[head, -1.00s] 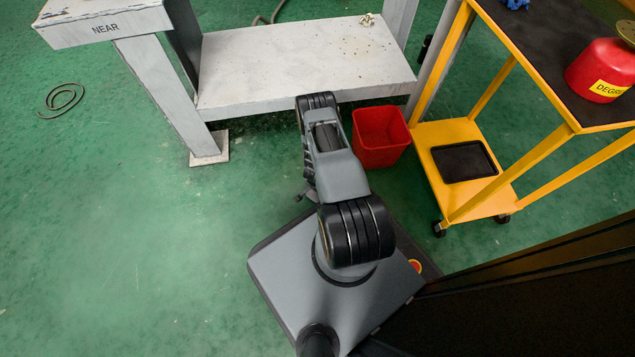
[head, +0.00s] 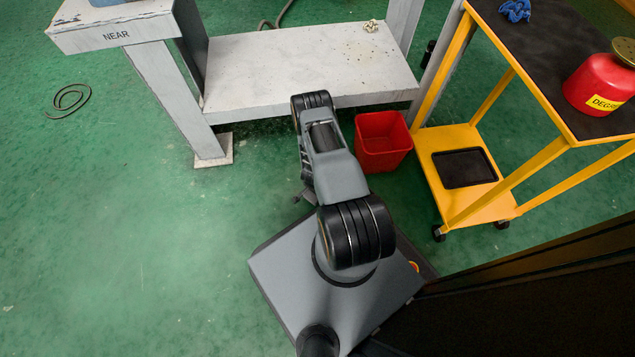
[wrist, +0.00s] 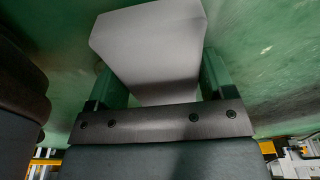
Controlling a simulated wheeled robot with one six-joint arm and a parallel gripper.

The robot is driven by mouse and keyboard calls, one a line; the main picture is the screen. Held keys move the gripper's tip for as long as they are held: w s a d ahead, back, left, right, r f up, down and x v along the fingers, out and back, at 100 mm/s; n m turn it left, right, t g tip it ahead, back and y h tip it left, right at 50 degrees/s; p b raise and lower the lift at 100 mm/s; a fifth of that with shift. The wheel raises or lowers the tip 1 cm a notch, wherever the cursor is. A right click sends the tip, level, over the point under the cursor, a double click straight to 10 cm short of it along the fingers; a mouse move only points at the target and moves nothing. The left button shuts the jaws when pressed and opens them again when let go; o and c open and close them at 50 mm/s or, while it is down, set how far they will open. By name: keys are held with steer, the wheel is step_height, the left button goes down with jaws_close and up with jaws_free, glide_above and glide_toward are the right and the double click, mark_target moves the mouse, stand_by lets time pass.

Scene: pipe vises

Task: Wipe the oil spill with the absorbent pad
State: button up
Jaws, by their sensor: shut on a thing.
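The absorbent pad (wrist: 150,45), a pale grey-white sheet with cut corners, fills the upper middle of the wrist view. My gripper (wrist: 160,75) is shut on it, with one green-dark finger on each side. The pad's far end sticks out past the fingers over green floor. In the head view my arm hides the gripper and the pad. I cannot make out a clear oil spill in either view. Small dark specks show on the grey lower shelf (head: 290,65) of the bench marked NEAR.
A red bin (head: 383,140) stands on the floor right of my arm. A yellow cart (head: 450,200) beside it carries a black tray (head: 464,168), a red degreaser can (head: 598,80) and a blue rag (head: 515,11). A coiled hose (head: 68,100) lies left.

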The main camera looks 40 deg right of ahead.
steer(key=shift+w+r+p, duration=0.1)
steer(key=shift+r+p, duration=1.55)
steer(key=shift+r, duration=0.9)
steer(key=shift+f, duration=0.2)
step_height(320, 180, down, 8)
steer(key=b, duration=0.5)
steer(key=shift+d+b, duration=0.25)
steer(key=shift+b, duration=0.25)
steer(key=shift+s+d+r, duration=0.1)
steer(key=shift+s+d, duration=0.15)
steer(key=shift+s, duration=0.05)
